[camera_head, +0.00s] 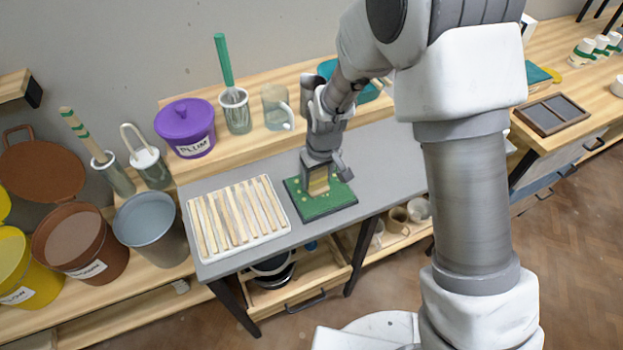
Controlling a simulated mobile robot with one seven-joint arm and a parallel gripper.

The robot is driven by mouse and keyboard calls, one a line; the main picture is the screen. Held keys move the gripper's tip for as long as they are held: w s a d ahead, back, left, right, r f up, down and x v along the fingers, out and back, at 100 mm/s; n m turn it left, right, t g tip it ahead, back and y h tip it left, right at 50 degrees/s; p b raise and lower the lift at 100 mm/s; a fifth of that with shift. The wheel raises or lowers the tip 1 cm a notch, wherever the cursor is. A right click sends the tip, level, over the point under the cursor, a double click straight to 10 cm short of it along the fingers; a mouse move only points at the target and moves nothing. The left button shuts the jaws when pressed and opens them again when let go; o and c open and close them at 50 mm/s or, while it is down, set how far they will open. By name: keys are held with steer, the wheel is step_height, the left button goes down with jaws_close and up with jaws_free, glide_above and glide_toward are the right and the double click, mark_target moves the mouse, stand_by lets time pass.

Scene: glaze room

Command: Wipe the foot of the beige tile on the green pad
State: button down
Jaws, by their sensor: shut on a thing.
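The green pad (338,197) lies flat on the grey table top, with several small yellowish spots on it. My fingers hide part of the tile.
A white tray with wooden slats (284,226) lies left of the pad. A purple PLUM bucket (186,130), a whisk pot (236,112) and a clear jug (275,108) stand behind on the wooden shelf. The grey table (388,158) is clear right of the pad.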

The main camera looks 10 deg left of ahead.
mark_target(328, 185)
steer(key=shift+w+d+f, duration=0.1)
steer(key=shift+w+d, duration=0.05)
steer(key=shift+d, duration=0.2)
steer(key=shift+d, duration=0.1)
steer(key=shift+w+d, duration=0.75)
steer(key=shift+d, duration=0.15)
steer(key=shift+a, duration=0.1)
steer(key=shift+s+a, duration=0.75)
steer(key=shift+a, duration=0.25)
steer(key=shift+s+a, duration=0.8)
steer(key=shift+a, duration=0.2)
